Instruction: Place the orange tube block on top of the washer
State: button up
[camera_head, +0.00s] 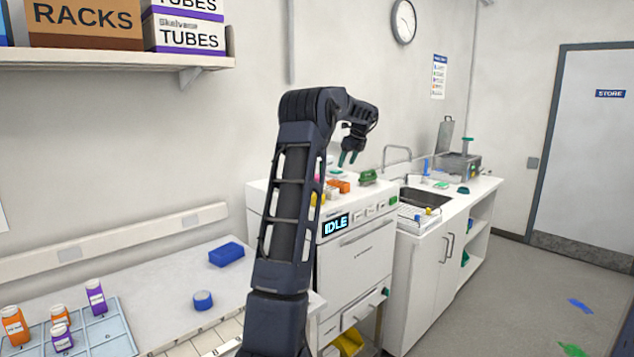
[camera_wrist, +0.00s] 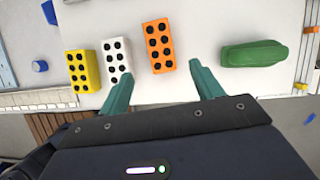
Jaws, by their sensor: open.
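The orange tube block (camera_wrist: 158,46) has dark holes in two rows and lies on the white top of the washer (camera_head: 357,268), whose display reads IDLE. The block also shows in the head view (camera_head: 340,186), on the washer's top near its front edge. My gripper (camera_head: 348,158) is above the washer with green fingers apart and nothing between them. In the wrist view, my gripper (camera_wrist: 163,88) has its fingers on either side of the space just below the orange block. The block appears upright and is not held.
A white block (camera_wrist: 116,62) and a yellow block (camera_wrist: 82,72) stand left of the orange one. A green rounded object (camera_wrist: 253,54) lies to its right. A sink (camera_head: 423,196) is right of the washer. A blue block (camera_head: 226,254) lies on the left bench.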

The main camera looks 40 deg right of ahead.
jog(key=w+a+r+n, duration=0.25)
jog(key=a+n, duration=0.55)
jog(key=a, duration=1.2)
jog(key=w+a+r+n, duration=0.25)
jog(key=a+n, duration=0.45)
jog(key=a, duration=1.3)
jog(key=s+a+f+n, duration=0.2)
jog(key=s+a+n, duration=0.3)
jog(key=a, duration=0.5)
jog(key=s+a+f+n, duration=0.3)
jog(key=s+a+n, duration=0.25)
jog(key=a, duration=0.35)
jog(key=s+a+f+n, duration=0.8)
jog(key=s+a+n, duration=0.1)
jog(key=s, duration=0.3)
jog(key=shift+a+f, duration=0.15)
jog(key=shift+a, duration=0.15)
